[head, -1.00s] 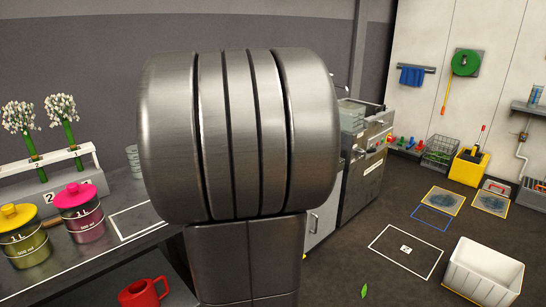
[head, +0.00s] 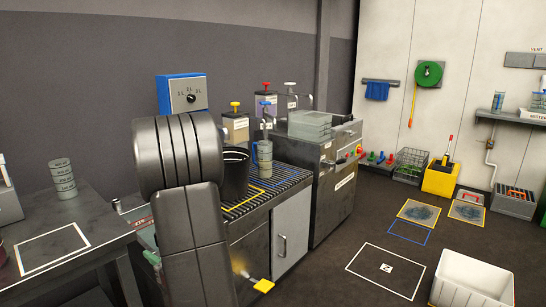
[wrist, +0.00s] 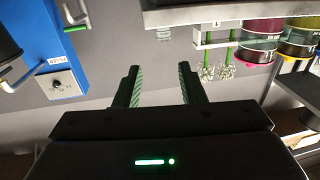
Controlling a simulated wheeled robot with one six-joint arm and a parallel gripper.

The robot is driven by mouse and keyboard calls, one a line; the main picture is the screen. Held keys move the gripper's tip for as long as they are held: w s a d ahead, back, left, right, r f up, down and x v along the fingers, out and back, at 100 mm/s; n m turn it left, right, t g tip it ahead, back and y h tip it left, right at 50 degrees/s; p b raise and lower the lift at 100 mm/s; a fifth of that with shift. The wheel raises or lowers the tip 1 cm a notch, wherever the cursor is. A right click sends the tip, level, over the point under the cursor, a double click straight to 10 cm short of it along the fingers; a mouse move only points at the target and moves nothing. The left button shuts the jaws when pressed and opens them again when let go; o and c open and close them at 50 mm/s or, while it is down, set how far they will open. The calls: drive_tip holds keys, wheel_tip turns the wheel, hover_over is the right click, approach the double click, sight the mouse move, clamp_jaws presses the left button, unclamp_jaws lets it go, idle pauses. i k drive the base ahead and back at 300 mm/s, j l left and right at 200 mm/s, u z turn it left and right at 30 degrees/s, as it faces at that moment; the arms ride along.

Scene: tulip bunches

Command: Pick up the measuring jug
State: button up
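No measuring jug can be named for certain. A small banded grey-green vessel (head: 264,152) stands beside the black bucket (head: 235,172) on the slatted bench; I cannot tell whether it is the jug. In the wrist view, which looks upside down, lidded jars (wrist: 258,48) stand at the upper right. My gripper (wrist: 160,84) is open and empty, its two fingers apart, with nothing between them. In the head view my own arm covers part of the bench, and the gripper itself is hidden.
The slatted bench (head: 285,184) has pump bottles behind it and a steel cabinet (head: 335,190) to its right. A stack of round containers (head: 62,178) stands on the left table (head: 95,222).

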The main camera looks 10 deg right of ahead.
sight(264, 148)
drive_tip(key=i+l, duration=0.45)
drive_tip(key=i+l+z, duration=0.15)
drive_tip(key=i+l, duration=0.3)
drive_tip(key=i, duration=0.2)
drive_tip(key=i+l, duration=0.4)
drive_tip(key=i, duration=0.15)
drive_tip(key=i+l+z, duration=0.1)
drive_tip(key=i+l, duration=0.3)
drive_tip(key=i, duration=0.15)
